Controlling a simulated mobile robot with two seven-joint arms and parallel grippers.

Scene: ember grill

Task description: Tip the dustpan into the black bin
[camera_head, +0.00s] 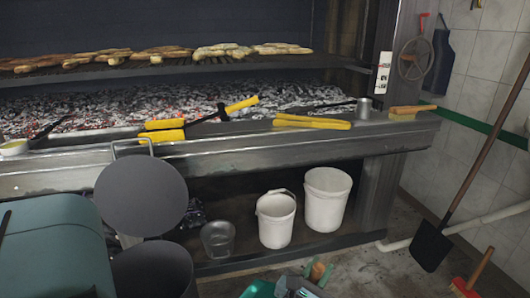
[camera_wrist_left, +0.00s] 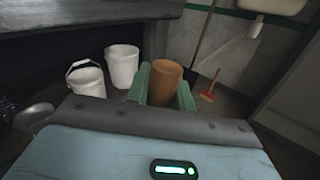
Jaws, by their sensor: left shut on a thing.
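The black bin (camera_head: 152,272) stands at lower left in the head view, cut off by the bottom edge. Its round dark lid (camera_head: 140,195) is raised above it. My left gripper (camera_head: 314,276) is at the bottom edge of the head view, right of the bin and clear of it. Its green fingers (camera_wrist_left: 164,88) are shut on a brown cylinder (camera_wrist_left: 166,80), which looks like the dustpan's handle. The pan itself is not clearly visible; I cannot tell whether anything lies in it. My right gripper is not in view.
Two white buckets (camera_head: 276,220) (camera_head: 327,200) and a clear container (camera_head: 219,240) stand under the grill ledge (camera_head: 240,150). Yellow-handled tools (camera_head: 312,122) lie on the ledge. A shovel (camera_head: 432,245) and red brush (camera_head: 464,287) are at right. Floor (camera_head: 370,275) before the buckets is clear.

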